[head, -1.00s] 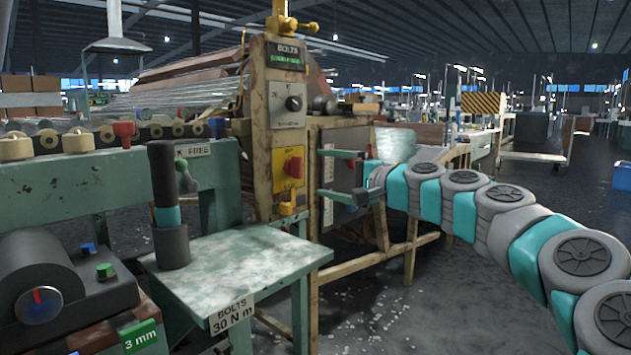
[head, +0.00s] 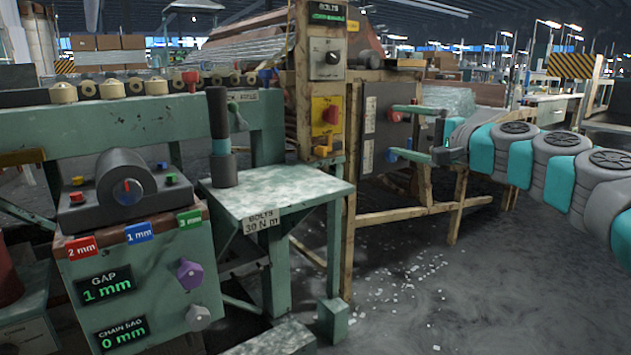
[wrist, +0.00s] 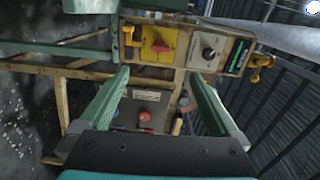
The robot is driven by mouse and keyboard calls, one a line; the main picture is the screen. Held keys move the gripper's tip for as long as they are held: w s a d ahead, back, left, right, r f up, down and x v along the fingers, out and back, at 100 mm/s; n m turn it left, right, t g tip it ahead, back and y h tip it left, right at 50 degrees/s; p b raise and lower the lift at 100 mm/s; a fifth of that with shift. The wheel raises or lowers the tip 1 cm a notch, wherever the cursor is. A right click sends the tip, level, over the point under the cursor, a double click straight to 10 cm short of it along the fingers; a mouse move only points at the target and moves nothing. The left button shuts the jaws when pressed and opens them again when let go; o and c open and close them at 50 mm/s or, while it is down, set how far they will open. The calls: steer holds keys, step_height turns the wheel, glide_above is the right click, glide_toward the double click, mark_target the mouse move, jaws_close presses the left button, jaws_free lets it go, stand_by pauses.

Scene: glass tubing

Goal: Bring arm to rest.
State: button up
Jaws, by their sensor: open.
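My arm (head: 518,160), grey and teal, reaches in from the right edge of the head view. My gripper (head: 393,131) ends it, its two green fingers spread apart with nothing between them. The fingers are in front of a dark panel (head: 370,125) on the machine frame; I cannot tell the exact distance. In the wrist view my gripper (wrist: 158,72) is open, with a grey panel bearing a red knob (wrist: 149,96) seen beyond and between the fingers.
A post with a yellow and red switch (head: 327,116) stands left of my gripper. A green table (head: 290,192) labelled "BOLTS 30 N m" carries a dark upright handle (head: 220,140). A control box (head: 140,270) is at front left. The floor (head: 440,290) below my arm is open, with scattered bits.

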steer(key=s+a+f+n+g, duration=0.3)
steer(key=s+a+f, duration=0.1)
steer(key=s+a, duration=0.25)
steer(key=s+a+f+n+g, duration=0.35)
steer(key=s+a, duration=0.25)
steer(key=a, duration=0.2)
steer(key=s+a+f+n+g+h, duration=0.3)
steer(key=s+f+g+h, duration=0.1)
steer(key=s+f, duration=0.8)
steer(key=s+d+f+g+h, duration=0.3)
steer(key=s+d+f, duration=0.4)
steer(key=s+f, duration=0.3)
steer(key=s+d+f+g+h, duration=0.35)
steer(key=s+d+f, duration=0.4)
steer(key=s, duration=0.55)
step_height(320, 180, up, 13)
steer(key=t+p, duration=0.1)
steer(key=p, duration=1.1)
steer(key=shift+w+a+f+n+p, duration=0.15)
steer(key=shift+w+n+p, duration=0.1)
steer(key=shift+n+p, duration=0.15)
